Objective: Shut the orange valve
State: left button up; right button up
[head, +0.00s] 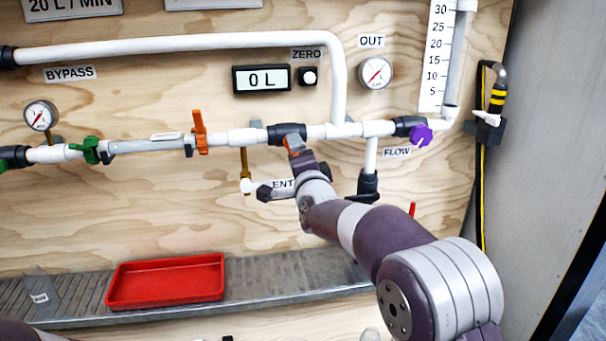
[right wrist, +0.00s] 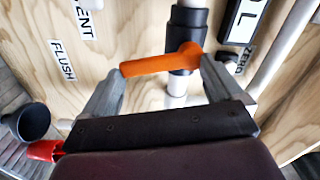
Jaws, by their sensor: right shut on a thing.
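The orange valve (head: 294,141) has a black body (head: 284,132) on the white pipe, right of centre in the head view, and my right gripper partly hides it. In the right wrist view its orange handle (right wrist: 150,65) lies across the pipe, with its free end away from the display. My right gripper (head: 296,150) is at this handle. In the right wrist view the gripper (right wrist: 162,75) is shut on it, one finger at its free end and the other by the pivot. My left gripper is not in view.
An upright orange part (head: 200,132) and a green one (head: 91,150) sit farther left on the pipe. A purple knob (head: 421,136) is at right. The display (head: 261,79) is above the valve. A red tray (head: 165,280) stands on the metal shelf (head: 265,284) below.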

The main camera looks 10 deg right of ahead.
jog(key=shift+a+f+m+b, duration=0.15)
jog(key=shift+a+m+b, duration=0.1)
jog(key=shift+m+b, duration=0.5)
jog(key=shift+a+f+m+b, duration=0.15)
jog(key=shift+a+m+b, duration=0.05)
jog(key=shift+m+b, duration=0.5)
jog(key=o, duration=1.1)
jog(key=shift+o, duration=0.2)
jog(key=shift+r, duration=0.1)
jog(key=shift+s, duration=0.1)
jog(key=s, duration=1.2)
jog(key=shift+s+d+b, duration=0.2)
jog(key=shift+s+b, duration=0.05)
jog(key=shift+b, duration=0.05)
